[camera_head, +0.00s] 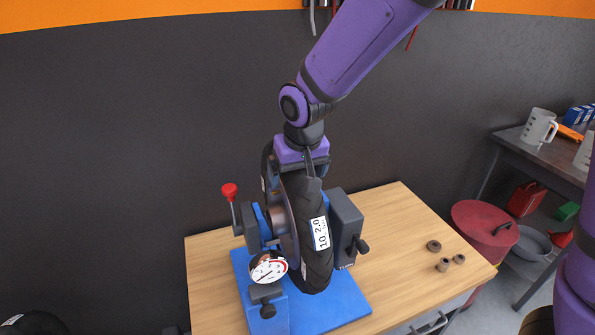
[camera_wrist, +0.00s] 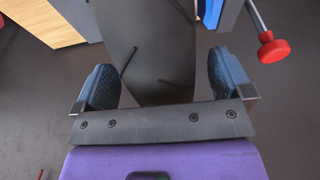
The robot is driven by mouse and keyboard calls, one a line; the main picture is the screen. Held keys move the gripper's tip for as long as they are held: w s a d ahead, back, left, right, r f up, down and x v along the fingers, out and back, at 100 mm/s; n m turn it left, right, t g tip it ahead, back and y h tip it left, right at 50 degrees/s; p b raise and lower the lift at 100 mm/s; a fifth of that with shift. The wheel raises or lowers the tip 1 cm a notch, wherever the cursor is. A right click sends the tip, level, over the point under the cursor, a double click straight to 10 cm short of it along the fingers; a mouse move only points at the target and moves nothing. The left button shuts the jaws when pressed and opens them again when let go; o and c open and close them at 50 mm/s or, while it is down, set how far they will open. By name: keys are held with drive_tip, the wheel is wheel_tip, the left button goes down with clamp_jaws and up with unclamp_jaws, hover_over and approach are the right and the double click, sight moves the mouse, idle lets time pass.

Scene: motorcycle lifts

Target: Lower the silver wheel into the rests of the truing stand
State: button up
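The wheel, with a black tyre (camera_head: 315,235) and a white size label, stands upright between the uprights of the truing stand. The stand has a blue base (camera_head: 340,312), grey side blocks (camera_head: 345,226) and a dial gauge (camera_head: 268,267). Part of the hub (camera_head: 279,217) shows between the uprights; whether the axle ends sit in the rests is hidden. My gripper (camera_head: 304,172) is over the top of the tyre. In the wrist view, the fingers of my gripper (camera_wrist: 165,78) are apart, with the tyre (camera_wrist: 155,45) between them and a visible gap at the right finger.
The stand is on a wooden bench (camera_head: 410,240). Several small brown bushings (camera_head: 442,265) lie at its right. A red-knobbed lever (camera_head: 229,191) sticks up at the stand's left. A dark wall is behind.

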drive_tip(key=shift+s+f, duration=0.1)
drive_tip(key=shift+f, duration=0.05)
drive_tip(key=v, duration=1)
drive_tip(key=shift+r, duration=0.4)
drive_tip(key=shift+s+d+r, duration=0.1)
drive_tip(key=shift+d+r, duration=0.15)
drive_tip(key=shift+d, duration=0.1)
drive_tip(key=s+d+r+m+t, duration=0.1)
drive_tip(key=s+d+r, duration=0.25)
drive_tip(key=d, duration=0.45)
drive_tip(key=s+d+r+m, duration=0.1)
drive_tip(key=s+d+r, duration=0.25)
drive_tip(key=d, duration=0.35)
drive_tip(key=s+d+m+t, duration=0.1)
drive_tip(key=s+d, duration=0.8)
drive_tip(key=s, duration=0.3)
drive_tip(key=shift+s+h, duration=0.2)
drive_tip(key=shift+h, duration=0.2)
drive_tip(key=shift+d+f, duration=0.1)
drive_tip(key=shift+f, duration=0.05)
drive_tip(key=shift+c, duration=0.5)
